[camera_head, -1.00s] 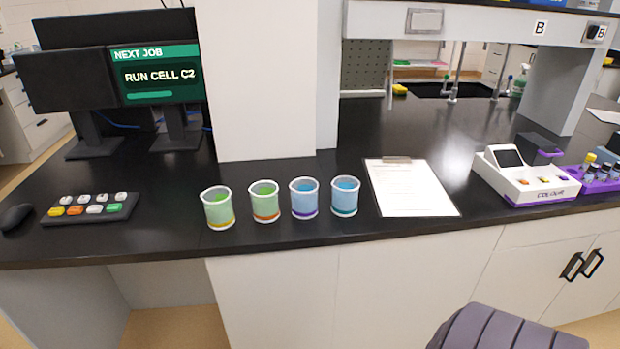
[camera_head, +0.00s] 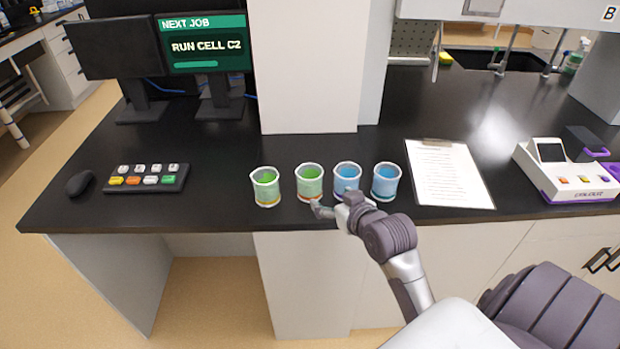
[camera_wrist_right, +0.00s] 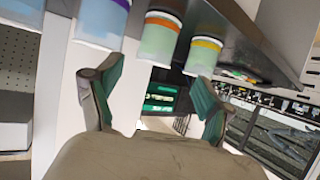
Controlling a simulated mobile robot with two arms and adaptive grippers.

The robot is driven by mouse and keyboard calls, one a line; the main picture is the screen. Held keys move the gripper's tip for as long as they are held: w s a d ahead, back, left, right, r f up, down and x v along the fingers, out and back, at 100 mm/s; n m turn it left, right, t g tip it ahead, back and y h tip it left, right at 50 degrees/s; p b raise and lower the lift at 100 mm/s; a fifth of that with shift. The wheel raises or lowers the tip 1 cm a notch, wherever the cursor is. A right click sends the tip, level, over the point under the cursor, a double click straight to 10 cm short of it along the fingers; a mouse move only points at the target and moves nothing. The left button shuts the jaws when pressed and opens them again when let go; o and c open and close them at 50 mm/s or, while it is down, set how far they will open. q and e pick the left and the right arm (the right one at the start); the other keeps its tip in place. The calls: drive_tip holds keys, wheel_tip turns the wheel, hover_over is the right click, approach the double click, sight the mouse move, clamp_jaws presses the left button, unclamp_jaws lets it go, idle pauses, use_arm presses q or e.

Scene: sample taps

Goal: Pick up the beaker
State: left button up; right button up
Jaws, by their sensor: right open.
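Several beakers stand upright in a row near the bench's front edge. From left to right they are a green one with a yellow band (camera_head: 265,187), a green one with an orange band (camera_head: 309,181), a blue one with a purple band (camera_head: 346,177) and a blue one with a teal band (camera_head: 386,181). My right gripper (camera_head: 334,206) is open and empty, in front of the orange-banded and purple-banded beakers, partly hiding the latter. In the right wrist view, the orange-banded beaker (camera_wrist_right: 158,42) appears ahead of the gap between the open fingers (camera_wrist_right: 154,76). My left gripper is not in view.
A clipboard (camera_head: 448,174) lies right of the beakers, with a white instrument (camera_head: 560,180) beyond it. A button pad (camera_head: 146,180) and mouse (camera_head: 79,183) lie left. A white pillar (camera_head: 302,70) stands behind. The black bench (camera_head: 215,165) is clear left of the beakers.

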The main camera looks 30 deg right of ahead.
sight(316, 179)
drive_tip(key=w, duration=0.2)
drive_tip(key=w+d+f, duration=0.1)
drive_tip(key=w, duration=0.2)
drive_tip(key=w+p, duration=0.1)
drive_tip(key=w, duration=0.1)
drive_tip(key=shift+w+d+f, duration=0.15)
drive_tip(key=shift+w+d, duration=0.15)
drive_tip(key=shift+d, duration=0.05)
drive_tip(key=shift+x, duration=0.8)
drive_tip(key=p+x, duration=0.1)
drive_tip(key=x, duration=0.3)
drive_tip(key=shift+w, duration=0.2)
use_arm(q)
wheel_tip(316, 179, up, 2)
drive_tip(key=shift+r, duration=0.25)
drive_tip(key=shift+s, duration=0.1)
use_arm(e)
drive_tip(key=shift+s+t, duration=0.1)
drive_tip(key=shift+t, duration=0.2)
drive_tip(key=shift+c, duration=0.2)
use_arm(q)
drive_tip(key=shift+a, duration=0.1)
use_arm(e)
drive_tip(key=shift+a, duration=0.1)
drive_tip(key=c, duration=0.7)
